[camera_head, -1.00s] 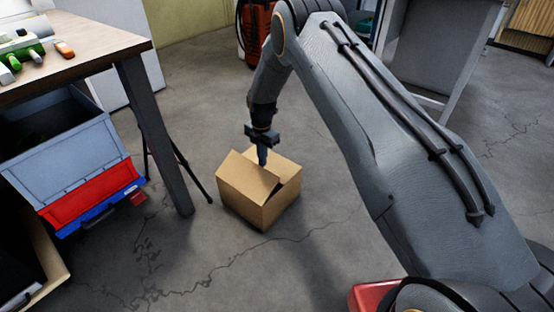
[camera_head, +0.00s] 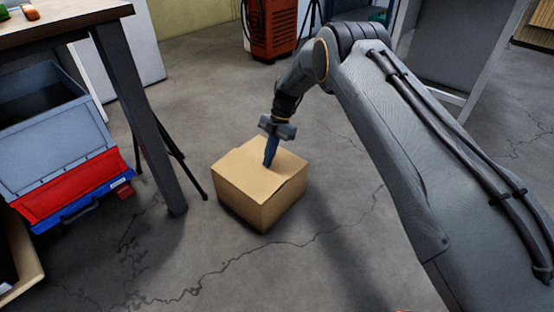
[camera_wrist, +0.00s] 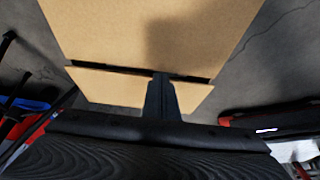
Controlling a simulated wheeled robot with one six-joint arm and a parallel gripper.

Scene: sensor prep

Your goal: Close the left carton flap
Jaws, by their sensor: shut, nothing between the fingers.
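The cardboard carton (camera_head: 240,190) stands on the floor in the head view. Its left flap (camera_head: 243,166) lies about flat across the top, with no flap standing up. My gripper (camera_head: 270,162) is shut and empty, pointing down with its tips at the carton top; whether they touch cannot be told. In the wrist view the gripper (camera_wrist: 160,80) reaches a dark narrow gap between a large cardboard panel (camera_wrist: 110,35) and a narrower one (camera_wrist: 110,88). Which of these panels is the left flap cannot be told there.
A table leg (camera_head: 140,115) and a thin black tripod (camera_head: 183,160) stand left of the carton. Blue-grey and red bins (camera_head: 60,150) are farther left. An orange-red machine (camera_head: 271,30) stands behind. The floor in front of the carton is clear.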

